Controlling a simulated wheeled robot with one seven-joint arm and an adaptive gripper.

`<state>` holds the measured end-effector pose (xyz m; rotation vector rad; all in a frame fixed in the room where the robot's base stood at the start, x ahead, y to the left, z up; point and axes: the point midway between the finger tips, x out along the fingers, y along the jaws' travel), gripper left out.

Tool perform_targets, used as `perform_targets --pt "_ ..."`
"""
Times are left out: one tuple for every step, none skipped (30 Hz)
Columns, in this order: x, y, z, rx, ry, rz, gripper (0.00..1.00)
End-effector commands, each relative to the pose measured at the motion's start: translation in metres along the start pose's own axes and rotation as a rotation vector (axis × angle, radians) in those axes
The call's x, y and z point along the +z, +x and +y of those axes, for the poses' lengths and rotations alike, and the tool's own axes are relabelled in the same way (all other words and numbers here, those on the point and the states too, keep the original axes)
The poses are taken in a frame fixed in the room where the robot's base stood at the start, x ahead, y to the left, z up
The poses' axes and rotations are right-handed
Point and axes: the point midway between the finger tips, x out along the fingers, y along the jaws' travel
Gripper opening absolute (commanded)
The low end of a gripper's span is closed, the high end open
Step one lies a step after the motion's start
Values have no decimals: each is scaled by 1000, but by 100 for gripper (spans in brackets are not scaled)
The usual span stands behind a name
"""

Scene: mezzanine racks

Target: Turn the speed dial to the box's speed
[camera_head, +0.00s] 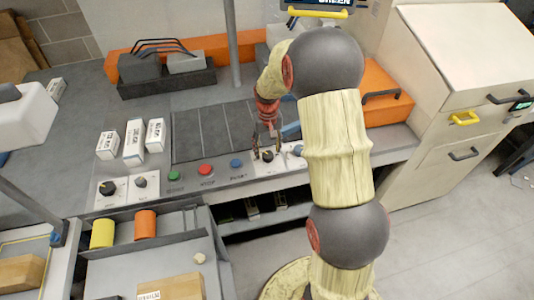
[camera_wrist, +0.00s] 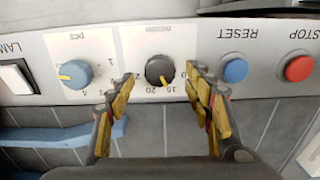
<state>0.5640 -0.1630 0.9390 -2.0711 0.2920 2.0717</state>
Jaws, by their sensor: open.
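A black dial (camera_wrist: 160,70) with a yellow pointer sits on a white scale plate in the wrist view. Its pointer faces down in that picture, near a mark that looks like 15; a 20 stands to its left. The dial's title is too small to read. My gripper (camera_wrist: 158,78) is open, one finger on each side of the dial; contact cannot be told. In the head view my gripper (camera_head: 267,142) is at the panel, over the dial (camera_head: 267,156). White labelled boxes (camera_head: 133,142) lie on the table left of the conveyor; their print is not readable.
Beside the dial are a blue knob (camera_wrist: 75,74) marked pcs, a blue RESET button (camera_wrist: 235,70) and a red STOP button (camera_wrist: 299,68). Another panel with two black knobs (camera_head: 140,182) lies left. Orange and yellow cylinders (camera_head: 145,224) stand nearer. An orange case (camera_head: 388,100) is behind my arm.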

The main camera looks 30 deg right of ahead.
Motion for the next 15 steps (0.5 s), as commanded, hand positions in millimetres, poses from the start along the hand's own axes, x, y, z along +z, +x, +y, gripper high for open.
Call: perform_targets --pt "1 9 0 0 0 -3 52" --pt "0 12 0 0 0 -2 52" --pt "0 16 0 0 0 -1 52" --pt "0 18 0 0 0 -1 52" --pt "0 19 0 0 0 -1 52" --pt "0 21 0 0 0 0 52" --pt "0 22 0 0 0 0 52" --pt "0 23 0 0 0 0 52" --pt "0 24 0 0 0 0 52" --pt "0 24 0 0 0 0 52" --pt "0 24 0 0 0 0 52" --pt "0 24 0 0 0 0 52" --pt "0 24 0 0 0 0 52" --pt "0 24 0 0 0 0 52" --pt "0 24 0 0 0 0 52"
